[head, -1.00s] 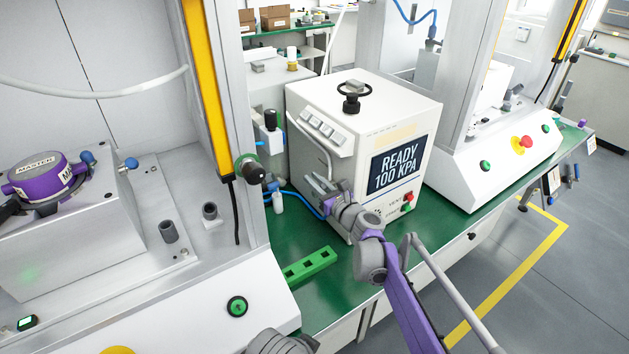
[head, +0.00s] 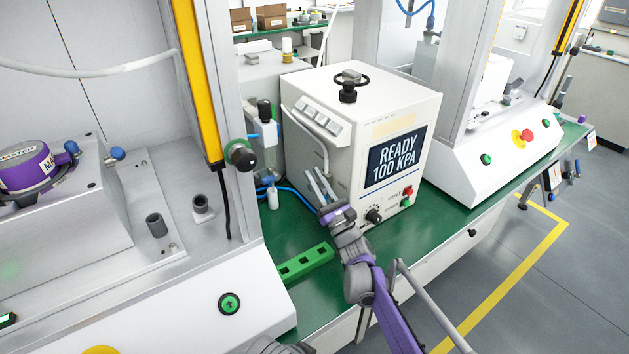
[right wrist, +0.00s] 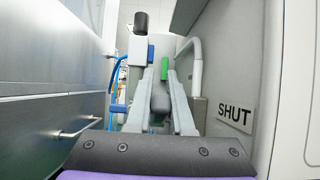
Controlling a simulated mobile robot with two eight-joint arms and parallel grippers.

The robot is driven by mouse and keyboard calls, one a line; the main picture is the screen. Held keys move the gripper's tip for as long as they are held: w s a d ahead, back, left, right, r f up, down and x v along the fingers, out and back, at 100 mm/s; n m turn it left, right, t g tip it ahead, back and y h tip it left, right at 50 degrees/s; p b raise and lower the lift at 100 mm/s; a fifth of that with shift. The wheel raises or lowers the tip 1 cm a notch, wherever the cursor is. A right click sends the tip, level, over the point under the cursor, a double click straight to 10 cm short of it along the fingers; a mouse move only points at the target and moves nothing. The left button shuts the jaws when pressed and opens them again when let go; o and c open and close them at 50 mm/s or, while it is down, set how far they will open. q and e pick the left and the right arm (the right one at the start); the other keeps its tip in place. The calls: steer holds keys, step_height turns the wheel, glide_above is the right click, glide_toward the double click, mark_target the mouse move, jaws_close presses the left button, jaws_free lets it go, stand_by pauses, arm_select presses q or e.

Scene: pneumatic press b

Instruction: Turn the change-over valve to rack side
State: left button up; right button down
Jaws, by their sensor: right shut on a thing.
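My right gripper (head: 316,173) is beside the left side of the white tester, with its fingers pointing up and away. In the right wrist view, its two grey fingers (right wrist: 161,72) are shut on a small green lever-like part (right wrist: 165,68). A dark grey block (right wrist: 160,103) shows between the fingers lower down. I cannot tell for certain that the green part is the change-over valve's handle; its body is hidden. A "SHUT" label (right wrist: 235,115) is on the panel at the right. No rack-side mark is readable. My left gripper is not in view.
The white tester (head: 375,100) reads "READY 100 KPA" and stands close to the right gripper. A black-topped regulator (head: 265,125) with blue hoses is just behind. A green block with holes (head: 305,263) lies on the green bench. A press with a yellow post (head: 203,85) stands left.

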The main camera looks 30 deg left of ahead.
mark_target(324, 194)
steer(key=shift+d+f+y, duration=0.1)
steer(key=shift+d+y, duration=0.05)
steer(key=shift+y, duration=0.35)
steer(key=c, duration=0.8)
jaws_free()
steer(key=v, duration=0.7)
steer(key=shift+s+d+f, duration=0.15)
steer(key=shift+d, duration=0.05)
steer(key=shift+o, duration=0.2)
